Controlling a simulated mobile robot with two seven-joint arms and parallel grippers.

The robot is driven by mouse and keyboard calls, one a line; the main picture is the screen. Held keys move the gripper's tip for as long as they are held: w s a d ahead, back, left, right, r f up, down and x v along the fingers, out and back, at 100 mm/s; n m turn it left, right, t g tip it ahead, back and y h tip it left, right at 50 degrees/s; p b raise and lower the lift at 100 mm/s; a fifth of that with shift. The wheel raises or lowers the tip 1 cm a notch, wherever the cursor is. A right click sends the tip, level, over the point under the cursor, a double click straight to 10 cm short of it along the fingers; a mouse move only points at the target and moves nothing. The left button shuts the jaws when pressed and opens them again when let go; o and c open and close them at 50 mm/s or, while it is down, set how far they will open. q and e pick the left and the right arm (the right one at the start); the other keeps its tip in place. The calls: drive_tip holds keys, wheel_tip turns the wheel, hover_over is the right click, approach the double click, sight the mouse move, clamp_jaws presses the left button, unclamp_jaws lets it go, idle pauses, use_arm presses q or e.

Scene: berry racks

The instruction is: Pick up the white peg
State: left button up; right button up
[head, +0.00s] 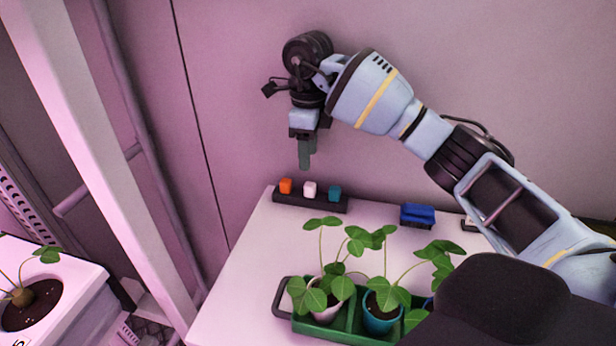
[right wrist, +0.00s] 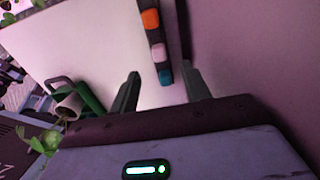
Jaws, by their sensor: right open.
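The white peg (head: 310,188) stands in the middle of a dark rack (head: 328,204), between an orange peg (head: 286,185) and a teal peg (head: 335,193), on the white table. The white peg also shows in the right wrist view (right wrist: 158,51), looking pinkish in the light. My right gripper (head: 305,165) is above the rack, pointing down, apart from the pegs. In the right wrist view its two fingers (right wrist: 160,88) are spread, with nothing held, and the teal peg lies nearest them. My left gripper is not in view.
A green tray (head: 345,322) with potted leafy plants stands at the table's front. A blue object (head: 417,215) lies right of the rack. The wall is close behind the rack. A white post rises at the left.

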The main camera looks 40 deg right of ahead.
sight(310, 184)
drive_tip(key=shift+r, duration=0.1)
drive_tip(key=shift+s+f, duration=0.1)
drive_tip(key=shift+f, duration=1.2)
drive_tip(key=shift+s+f, duration=0.2)
drive_tip(key=shift+f, duration=2.35)
clamp_jaws()
